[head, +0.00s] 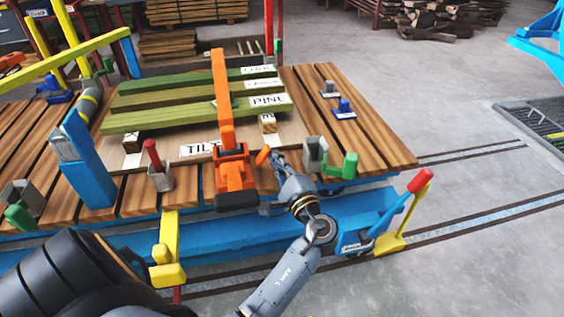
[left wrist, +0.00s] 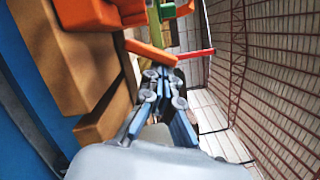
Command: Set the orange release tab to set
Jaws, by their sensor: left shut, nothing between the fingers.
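The orange release tab (head: 262,156) is a short slanted bar on the right side of the orange clamp-like base (head: 234,172), which carries a tall orange arm (head: 220,85). In the left wrist view the tab (left wrist: 150,51) lies just ahead of the fingers, tilted. My left gripper (head: 275,158) is shut and empty, with its tips right beside the tab's right side; I cannot tell whether they touch. It also shows in the left wrist view (left wrist: 165,76). My right gripper is not in view.
Green boards (head: 195,103), one labelled PINE, lie on the slatted wooden deck (head: 370,150). A red-handled post (head: 153,155) stands left of the orange base. A blue rail (head: 170,250) runs along the deck's front, with a yellow and red lever (head: 417,205) at right.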

